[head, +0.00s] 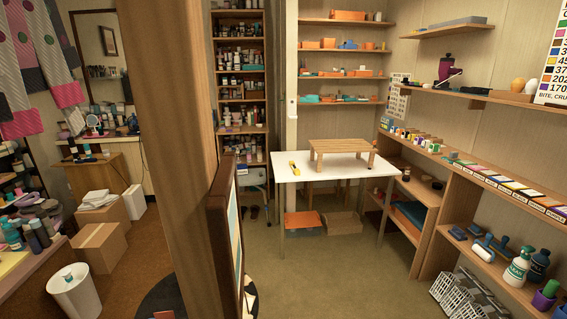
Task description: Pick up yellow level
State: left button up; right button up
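A small yellow level (293,168) lies on the left part of a white-topped table (328,176) in the middle of the room. It looks like a short yellow bar with a darker patch. A low slatted wooden stand (342,147) stands on the same table, to the right of the level, with clear space between them. Neither of my grippers shows in the head view, and nothing is seen touching the level.
A wooden post (178,130) and a dark-framed panel (222,240) stand close at the left of centre. Open floor (330,275) lies before the table. Boxes (305,222) sit under it. Low shelves (480,185) run along the right. A chair (252,178) is left of the table.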

aim_at(296, 171)
jog(key=i+l+u, duration=0.35)
jog(key=i+l, duration=0.9)
jog(key=l, duration=0.1)
